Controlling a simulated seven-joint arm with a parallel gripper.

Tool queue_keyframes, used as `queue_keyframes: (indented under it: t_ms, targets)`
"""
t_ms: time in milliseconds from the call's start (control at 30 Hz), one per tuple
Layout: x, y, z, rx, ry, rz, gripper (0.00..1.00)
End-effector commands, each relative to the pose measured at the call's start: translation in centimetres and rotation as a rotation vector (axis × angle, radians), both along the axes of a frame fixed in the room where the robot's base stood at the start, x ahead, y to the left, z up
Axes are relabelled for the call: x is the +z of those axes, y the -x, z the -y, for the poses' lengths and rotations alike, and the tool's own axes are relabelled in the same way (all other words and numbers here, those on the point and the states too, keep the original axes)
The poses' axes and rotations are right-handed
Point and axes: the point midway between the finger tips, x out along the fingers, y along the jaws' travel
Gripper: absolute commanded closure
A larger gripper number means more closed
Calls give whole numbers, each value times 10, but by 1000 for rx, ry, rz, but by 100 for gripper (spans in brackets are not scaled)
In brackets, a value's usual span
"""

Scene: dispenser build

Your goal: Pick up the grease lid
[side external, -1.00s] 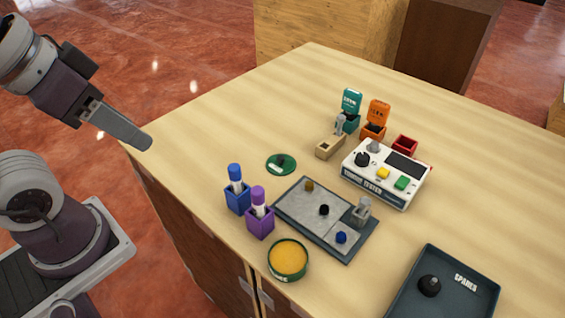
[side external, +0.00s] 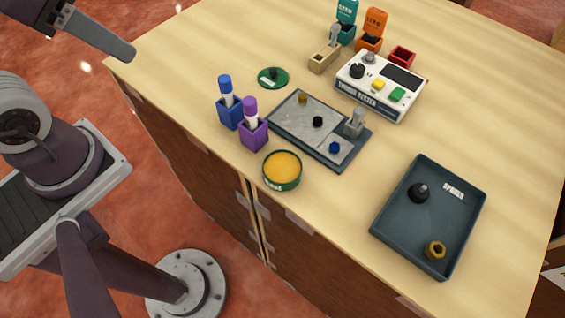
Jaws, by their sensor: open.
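The grease lid (side external: 265,82) is a round green disc with a dark knob and a pale label. It lies flat on the wooden table, left of the grey plate. A green tin (side external: 282,184) of yellow grease stands open near the front edge. My gripper (side external: 127,50) is at the upper left, apart from the lid and to its left, near the table's left corner. It is open and empty; only one side of its fingers shows clearly.
Blue (side external: 230,116) and purple (side external: 253,134) holders with markers stand between the lid and the tin. The grey plate (side external: 290,140) carries small parts. A white tester (side external: 380,85), small boxes and a wooden block (side external: 324,59) stand behind. A dark spares tray (side external: 400,222) is at right.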

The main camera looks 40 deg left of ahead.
Motion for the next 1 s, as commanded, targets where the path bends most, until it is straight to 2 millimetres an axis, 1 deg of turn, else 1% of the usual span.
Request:
queue_keyframes:
  t_ms: [333, 367, 433, 467, 533, 567, 600, 633, 667, 700, 767, 800, 900, 1000]
  targets:
    - [0, 0, 0, -1, 0, 0, 59]
    - [0, -1, 0, -6, -3, -3, 59]
    - [3, -11, 1, -55, -32, -26, 59]
    - [5, -20, 2, -98, -54, -44, 59]
    - [8, -50, 6, -252, -122, -106, 59]
    - [7, -67, 9, -335, -153, -135, 59]
    - [3, -91, 14, -457, -191, -174, 59]
    - [-2, -108, 17, -548, -214, -201, 59]
    - [-9, -126, 21, -640, -232, -226, 59]
    - [-20, -148, 26, -762, -250, -254, 59]
    - [-40, -177, 34, -929, -264, -285, 59]
    - [-54, -193, 40, -1030, -267, -298, 59]
    - [-86, -221, 50, -1223, -262, -312, 59]
    - [-105, -235, 55, -1327, -255, -312, 59]
